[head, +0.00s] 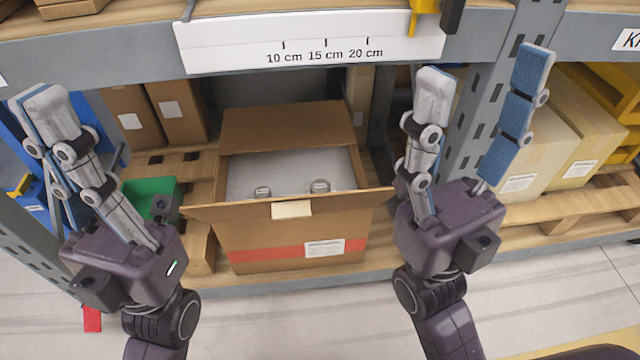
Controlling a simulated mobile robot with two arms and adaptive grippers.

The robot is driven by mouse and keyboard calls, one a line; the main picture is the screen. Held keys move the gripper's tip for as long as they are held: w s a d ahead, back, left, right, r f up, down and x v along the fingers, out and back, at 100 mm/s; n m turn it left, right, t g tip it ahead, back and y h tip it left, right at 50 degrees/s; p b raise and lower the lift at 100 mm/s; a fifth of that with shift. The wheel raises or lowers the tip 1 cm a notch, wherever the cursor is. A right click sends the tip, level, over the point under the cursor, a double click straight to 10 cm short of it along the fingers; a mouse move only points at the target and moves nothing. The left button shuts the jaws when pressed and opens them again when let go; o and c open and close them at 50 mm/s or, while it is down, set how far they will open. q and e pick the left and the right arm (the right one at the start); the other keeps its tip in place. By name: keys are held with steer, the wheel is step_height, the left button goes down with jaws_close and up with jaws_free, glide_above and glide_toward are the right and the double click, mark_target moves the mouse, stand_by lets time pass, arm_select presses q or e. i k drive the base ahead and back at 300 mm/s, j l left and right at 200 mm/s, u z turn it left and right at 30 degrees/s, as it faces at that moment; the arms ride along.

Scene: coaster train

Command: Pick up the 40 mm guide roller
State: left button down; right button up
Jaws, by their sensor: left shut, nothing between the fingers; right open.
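Two small grey metallic parts, a left one (263,192) and a right one (320,186), lie inside an open cardboard box (290,240) on the lower shelf. The right one looks slightly larger. They could be guide rollers, but I cannot tell which is 40 mm. The box's front flap hides their lower parts. My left gripper (42,105) is shut and empty, left of the box. My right gripper (484,78) is open and empty, right of the box, its blue finger pads spread wide. Neither gripper touches the parts.
A shelf beam with a white scale strip (310,42) crosses above the box. A green bin (150,197) is left of it, closed cartons (180,110) behind left. A grey upright (490,110) and more cartons (535,150) stand right. The space above the box's opening is clear.

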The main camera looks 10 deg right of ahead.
mark_target(263, 191)
steer(key=j+z, duration=0.1)
steer(key=j, duration=1.05)
steer(key=j+z, duration=0.15)
steer(key=j, duration=0.4)
steer(key=k+j, duration=0.1)
steer(key=j, duration=0.5)
steer(key=j+z, duration=0.15)
steer(key=j, duration=0.4)
steer(key=k+j, duration=0.15)
steer(key=j, duration=0.45)
steer(key=j+z, duration=0.15)
steer(key=j, duration=0.4)
steer(key=k, duration=0.05)
